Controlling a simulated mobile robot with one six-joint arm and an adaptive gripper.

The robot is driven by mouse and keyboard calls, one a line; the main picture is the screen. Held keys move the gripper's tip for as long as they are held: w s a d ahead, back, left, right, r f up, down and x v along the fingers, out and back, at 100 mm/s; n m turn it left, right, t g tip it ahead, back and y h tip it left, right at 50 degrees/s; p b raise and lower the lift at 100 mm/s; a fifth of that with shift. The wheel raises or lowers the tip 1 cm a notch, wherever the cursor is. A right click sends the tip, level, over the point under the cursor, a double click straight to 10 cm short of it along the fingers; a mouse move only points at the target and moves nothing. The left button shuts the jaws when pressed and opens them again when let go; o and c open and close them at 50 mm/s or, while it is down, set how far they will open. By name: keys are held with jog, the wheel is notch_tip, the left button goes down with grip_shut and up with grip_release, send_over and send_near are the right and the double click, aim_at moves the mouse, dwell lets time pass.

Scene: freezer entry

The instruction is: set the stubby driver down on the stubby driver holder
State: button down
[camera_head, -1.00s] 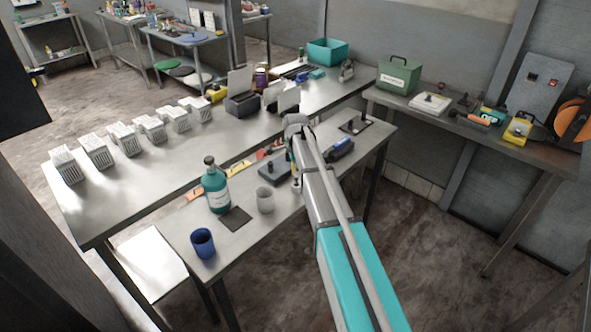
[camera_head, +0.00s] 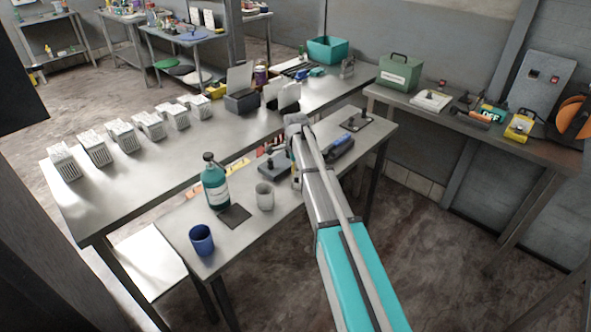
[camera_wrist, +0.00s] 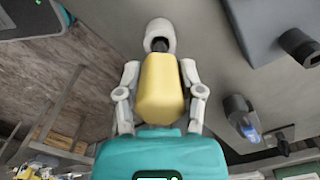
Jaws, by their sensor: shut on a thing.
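My gripper (camera_wrist: 160,105) is shut on the yellow stubby driver (camera_wrist: 160,88), held between the two pale fingers in the wrist view. Just past the driver's far end is a pale round piece (camera_wrist: 160,32) with a dark opening. I cannot tell whether it is the stubby driver holder or the grey cup, nor whether the driver touches it. In the head view my gripper is mostly behind my arm, over the narrow front table (camera_head: 240,240), right of the grey cup (camera_head: 265,196). The holder cannot be made out for sure there.
A dark block with a knob (camera_head: 273,165) stands close by; it also shows in the wrist view (camera_wrist: 262,28). A teal bottle (camera_head: 215,187), dark mat (camera_head: 235,217) and blue cup (camera_head: 202,240) are to the left. A blue-and-dark tool (camera_head: 341,146) and dark plate (camera_head: 356,122) are to the right.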

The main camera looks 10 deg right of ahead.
jog(key=shift+f+b, duration=1.2)
jog(key=shift+f, duration=0.1)
jog(key=shift+c, duration=0.7)
grip_release()
jog(key=shift+r, duration=0.25)
